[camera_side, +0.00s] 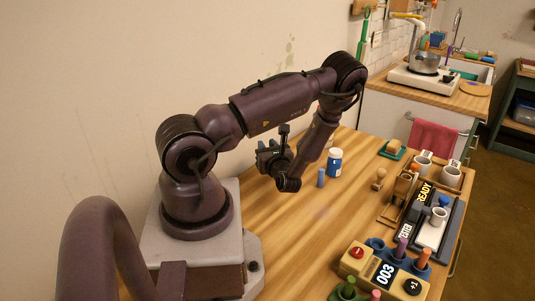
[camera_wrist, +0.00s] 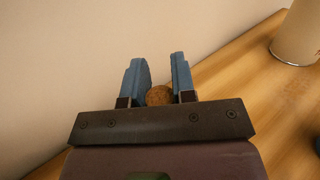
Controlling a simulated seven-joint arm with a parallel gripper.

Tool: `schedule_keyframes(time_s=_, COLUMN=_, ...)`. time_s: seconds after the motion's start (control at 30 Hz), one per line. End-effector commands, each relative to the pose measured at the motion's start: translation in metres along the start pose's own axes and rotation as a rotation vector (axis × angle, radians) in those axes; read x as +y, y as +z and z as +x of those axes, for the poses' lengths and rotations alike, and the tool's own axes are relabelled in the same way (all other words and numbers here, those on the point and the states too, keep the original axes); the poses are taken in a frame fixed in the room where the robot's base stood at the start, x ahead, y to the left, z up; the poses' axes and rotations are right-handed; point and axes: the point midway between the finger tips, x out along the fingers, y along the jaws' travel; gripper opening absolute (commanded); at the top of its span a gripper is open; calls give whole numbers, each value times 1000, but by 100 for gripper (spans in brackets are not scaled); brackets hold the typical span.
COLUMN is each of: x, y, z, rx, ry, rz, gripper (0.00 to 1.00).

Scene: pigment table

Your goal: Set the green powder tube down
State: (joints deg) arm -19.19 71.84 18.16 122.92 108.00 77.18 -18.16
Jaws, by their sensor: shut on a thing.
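My gripper (camera_wrist: 158,72) shows in the wrist view with its two blue fingers on either side of a round, brown, cork-like top (camera_wrist: 159,95). I take this as the green powder tube; its body and colour are hidden from this view. In the side view my gripper (camera_side: 268,157) is by the wall, above the table's left part, and the held tube cannot be made out clearly there. At the front edge of the side view, a green tube (camera_side: 348,287) stands in a green holder.
A blue tube (camera_side: 320,178) and a blue-and-white bottle (camera_side: 335,163) stand just right of my gripper. A device marked 003 (camera_side: 355,261), a blue rack (camera_side: 376,244) with purple and orange tubes, and a READY station (camera_side: 424,228) fill the right side. The middle table is clear.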

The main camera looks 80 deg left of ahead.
Motion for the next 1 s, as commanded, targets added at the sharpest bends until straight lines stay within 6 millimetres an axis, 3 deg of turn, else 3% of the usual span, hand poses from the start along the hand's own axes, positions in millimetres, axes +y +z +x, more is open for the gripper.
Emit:
schedule_keyframes(time_s=0.1, x=0, y=-13, z=0, rx=-1, ry=0, rz=0, gripper=1)
schedule_keyframes(time_s=0.5, x=0, y=-18, z=0, rx=-1, ry=-1, rz=1, gripper=1)
schedule_keyframes(time_s=0.53, x=0, y=-18, z=0, rx=-1, ry=-1, rz=0, gripper=31)
schedule_keyframes(time_s=0.6, x=0, y=-18, z=0, rx=-1, ry=-1, rz=0, gripper=47)
schedule_keyframes(time_s=1.0, x=-1, y=-14, z=-5, rx=1, ry=-3, rz=-1, gripper=50)
